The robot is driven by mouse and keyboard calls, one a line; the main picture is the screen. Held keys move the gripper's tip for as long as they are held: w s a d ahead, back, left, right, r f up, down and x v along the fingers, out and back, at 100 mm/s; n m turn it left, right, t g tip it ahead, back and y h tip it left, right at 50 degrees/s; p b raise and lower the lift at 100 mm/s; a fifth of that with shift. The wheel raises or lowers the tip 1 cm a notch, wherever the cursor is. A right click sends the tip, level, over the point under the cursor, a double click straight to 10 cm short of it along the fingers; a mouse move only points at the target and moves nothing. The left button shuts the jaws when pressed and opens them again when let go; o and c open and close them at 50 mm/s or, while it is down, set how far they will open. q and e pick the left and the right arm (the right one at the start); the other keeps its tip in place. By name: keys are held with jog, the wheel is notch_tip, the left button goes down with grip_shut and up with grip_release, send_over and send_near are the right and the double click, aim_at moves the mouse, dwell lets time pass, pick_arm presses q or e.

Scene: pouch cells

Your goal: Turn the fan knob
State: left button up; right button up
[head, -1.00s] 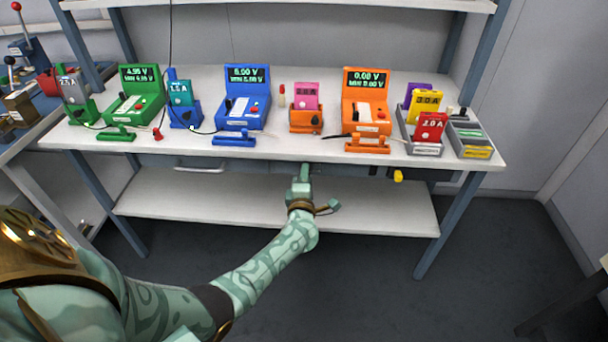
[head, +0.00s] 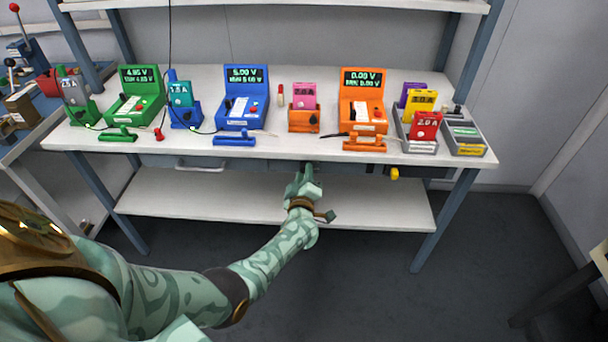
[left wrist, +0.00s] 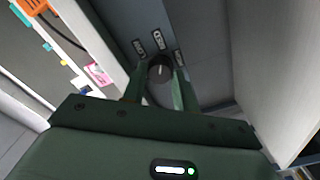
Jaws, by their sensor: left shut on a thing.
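The fan knob (left wrist: 160,70) is a dark round knob with a pale pointer line, on a grey panel under the table's front edge. Several small labels sit above it in the left wrist view. My left gripper (left wrist: 160,92) has one finger on each side of the knob and is shut on it. In the head view my left gripper (head: 307,172) is at the underside of the table's front edge, and it hides the knob there. My right gripper is not in view.
The white tabletop (head: 270,150) holds green, blue and orange meter stations and a grey tray (head: 421,147) with coloured cells. A yellow part (head: 394,173) hangs under the edge right of my gripper. A lower shelf (head: 380,210) lies bare below.

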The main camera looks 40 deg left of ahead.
pick_arm(q)
jog(key=shift+d+f, duration=0.1)
jog(key=shift+f, duration=0.05)
dwell(0.3)
jog(key=o, duration=1)
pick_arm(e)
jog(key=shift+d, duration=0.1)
pick_arm(q)
jog(key=p+v, duration=0.6)
jog(key=v, duration=1)
jog(key=shift+s+p, duration=0.2)
jog(key=shift+p, duration=0.2)
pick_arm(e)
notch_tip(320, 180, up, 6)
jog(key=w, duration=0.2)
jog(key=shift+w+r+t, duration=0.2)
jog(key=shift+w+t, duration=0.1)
